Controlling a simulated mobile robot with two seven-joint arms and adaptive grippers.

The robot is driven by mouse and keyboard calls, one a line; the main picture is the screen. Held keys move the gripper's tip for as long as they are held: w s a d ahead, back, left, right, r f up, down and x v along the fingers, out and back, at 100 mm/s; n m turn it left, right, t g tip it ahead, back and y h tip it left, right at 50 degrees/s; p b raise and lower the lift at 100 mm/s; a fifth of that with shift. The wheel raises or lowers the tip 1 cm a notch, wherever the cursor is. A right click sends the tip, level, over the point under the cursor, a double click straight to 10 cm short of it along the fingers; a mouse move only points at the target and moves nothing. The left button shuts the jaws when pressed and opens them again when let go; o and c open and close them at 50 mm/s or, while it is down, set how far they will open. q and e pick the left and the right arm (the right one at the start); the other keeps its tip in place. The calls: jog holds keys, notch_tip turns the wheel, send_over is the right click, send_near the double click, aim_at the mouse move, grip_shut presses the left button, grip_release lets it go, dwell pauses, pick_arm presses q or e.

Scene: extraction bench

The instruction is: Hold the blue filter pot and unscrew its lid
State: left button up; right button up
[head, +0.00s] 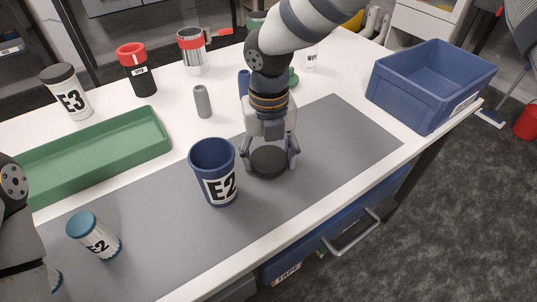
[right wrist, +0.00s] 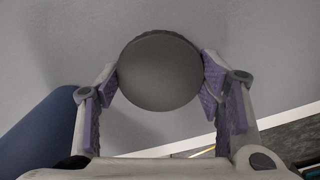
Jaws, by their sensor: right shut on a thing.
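The blue filter pot (head: 209,161), labelled E2, stands upright on the grey mat with its top open and no lid on it. The round dark lid (head: 268,161) is off the pot, just to its right, and also fills the middle of the right wrist view (right wrist: 160,71). My right gripper (head: 269,156) is shut on the lid, its purple pads at either side of it in the right wrist view (right wrist: 160,84). I cannot tell whether the lid touches the mat. Part of my left arm shows at the left edge; its gripper is out of view.
A small teal-lidded E2 jar (head: 94,236) stands on the mat (head: 310,165) at front left. A green tray (head: 100,150) lies behind. An E3 jar (head: 66,92), red-topped black cup (head: 138,72) and grey cylinder (head: 202,102) stand further back. A blue crate (head: 425,90) sits right.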

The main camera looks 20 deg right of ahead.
aim_at(269, 159)
jog(key=shift+f, duration=0.15)
jog(key=o, duration=1.3)
jog(key=shift+c, duration=0.2)
notch_tip(269, 159, up, 12)
jog(key=shift+p, duration=0.35)
